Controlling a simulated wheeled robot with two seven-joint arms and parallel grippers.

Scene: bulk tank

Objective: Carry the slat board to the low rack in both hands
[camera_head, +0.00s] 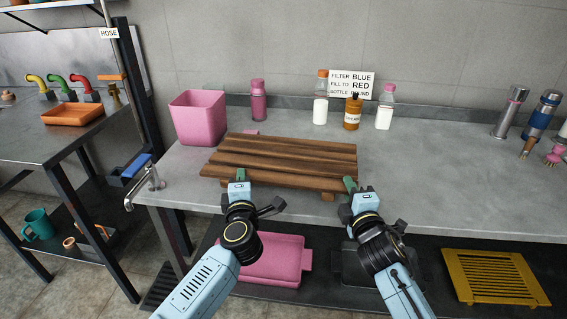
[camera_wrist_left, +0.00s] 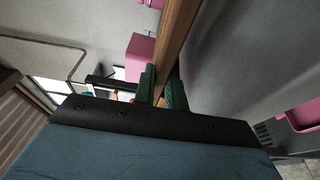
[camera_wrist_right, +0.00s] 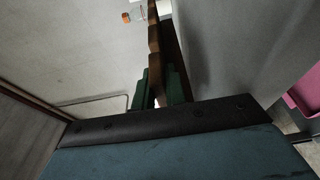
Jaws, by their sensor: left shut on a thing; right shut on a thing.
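The brown wooden slat board (camera_head: 285,158) is at the front of the grey counter, with its near edge toward me. I cannot tell whether it rests on the counter or is just above it. My left gripper (camera_head: 240,177) is shut on its near edge at the left; the left wrist view shows the wood (camera_wrist_left: 176,40) between the green fingers. My right gripper (camera_head: 351,186) is shut on the near edge at the right; the right wrist view shows the wood (camera_wrist_right: 155,60) between its fingers. The low rack (camera_head: 330,290) is the dark shelf under the counter, partly hidden by my arms.
On the low rack are a pink tray (camera_head: 272,262) and a yellow grate (camera_head: 495,278). On the counter (camera_head: 440,190) stand a pink bin (camera_head: 198,117), a pink bottle (camera_head: 258,102), a brown bottle (camera_head: 353,113) and white bottles.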

